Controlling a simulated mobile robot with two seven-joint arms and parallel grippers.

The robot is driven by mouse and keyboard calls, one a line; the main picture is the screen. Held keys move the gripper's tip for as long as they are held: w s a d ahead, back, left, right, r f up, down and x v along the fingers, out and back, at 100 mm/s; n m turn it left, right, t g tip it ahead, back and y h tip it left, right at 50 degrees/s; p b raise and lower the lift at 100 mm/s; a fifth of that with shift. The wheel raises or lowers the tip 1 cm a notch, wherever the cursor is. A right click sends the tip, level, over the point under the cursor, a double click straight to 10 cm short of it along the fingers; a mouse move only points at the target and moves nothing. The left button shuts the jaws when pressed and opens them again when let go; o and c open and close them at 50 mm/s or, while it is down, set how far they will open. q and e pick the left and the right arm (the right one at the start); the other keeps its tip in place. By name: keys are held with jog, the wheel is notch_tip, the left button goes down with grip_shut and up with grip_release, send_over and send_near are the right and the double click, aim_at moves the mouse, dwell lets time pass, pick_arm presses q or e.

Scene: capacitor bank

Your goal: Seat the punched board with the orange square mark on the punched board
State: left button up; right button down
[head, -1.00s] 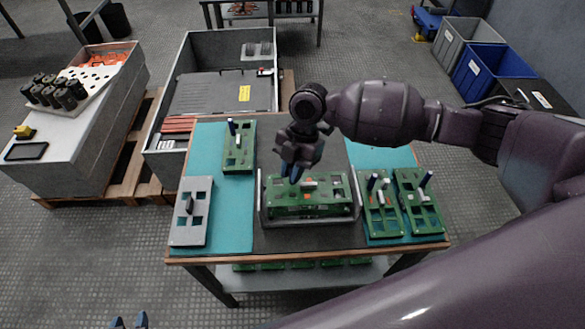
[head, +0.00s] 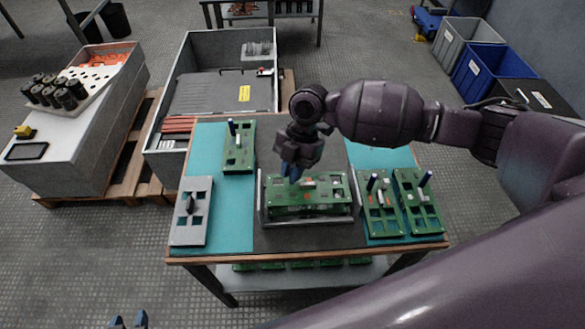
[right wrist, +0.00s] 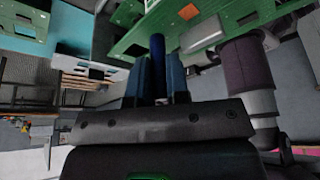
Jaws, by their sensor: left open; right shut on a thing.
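The punched green board with the orange square mark (head: 332,189) lies over another green board (head: 290,212) in a grey holder (head: 262,205) at the table's middle front. I cannot tell whether it is fully seated. My right gripper (head: 291,175) is above its left part, shut on its blue post. In the right wrist view, the blue post (right wrist: 157,55) stands between the fingers of the right gripper (right wrist: 158,75), and the orange mark (right wrist: 188,12) shows beyond. My left gripper (head: 128,322) is open and empty at the bottom left edge, away from the table.
Two green boards with blue posts (head: 381,212) (head: 428,208) lie at the table's right. Another green board (head: 238,155) and a grey punched plate (head: 190,225) lie on the left teal mat (head: 232,205). An open grey cabinet (head: 215,95) stands behind left.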

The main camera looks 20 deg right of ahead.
pick_arm(q)
jog(key=shift+s+f, duration=0.2)
jog(key=shift+f, duration=0.3)
pick_arm(e)
jog(key=shift+f, duration=0.45)
pick_arm(q)
jog(key=shift+f+b, duration=0.2)
jog(key=shift+b, duration=0.2)
pick_arm(e)
jog(key=shift+f, duration=0.5)
pick_arm(q)
jog(key=shift+s+f, duration=0.15)
jog(key=shift+f, duration=0.15)
pick_arm(e)
jog(key=shift+f, duration=0.3)
jog(key=c, duration=1)
grip_release()
jog(key=shift+c, duration=0.2)
pick_arm(q)
jog(key=shift+r, duration=0.1)
